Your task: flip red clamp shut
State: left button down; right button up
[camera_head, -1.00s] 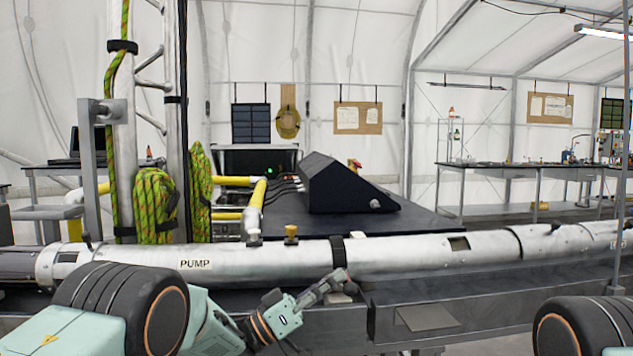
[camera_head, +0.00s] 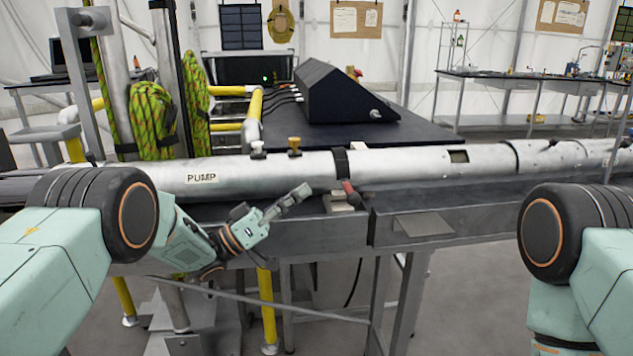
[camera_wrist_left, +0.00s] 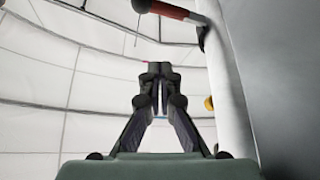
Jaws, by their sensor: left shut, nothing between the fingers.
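The red clamp handle (camera_head: 348,188) shows as a small dark red lever just below the black band on the silver pipe. It seems to sit on a pale block (camera_head: 346,203) at the bench edge. In the left wrist view the red handle (camera_wrist_left: 174,13), with a black knob, crosses the top beside the pipe. My left gripper (camera_head: 305,189) is shut and empty, left of the handle and apart from it, in front of the pipe. Its closed fingers (camera_wrist_left: 160,70) point upward in the wrist view, below the handle. My right gripper is out of view.
The silver pipe (camera_head: 250,173), marked PUMP, runs across the metal bench (camera_head: 300,232). Yellow and silver valve fittings (camera_head: 294,147) stand on it. A dark box (camera_head: 345,95) rests on the table behind. Open space lies below the bench edge.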

pick_arm(q)
jog(key=shift+v, duration=0.95)
jog(key=shift+w, duration=0.1)
jog(key=shift+a+r, duration=0.1)
jog(key=shift+a, duration=0.1)
jog(key=shift+a, duration=0.15)
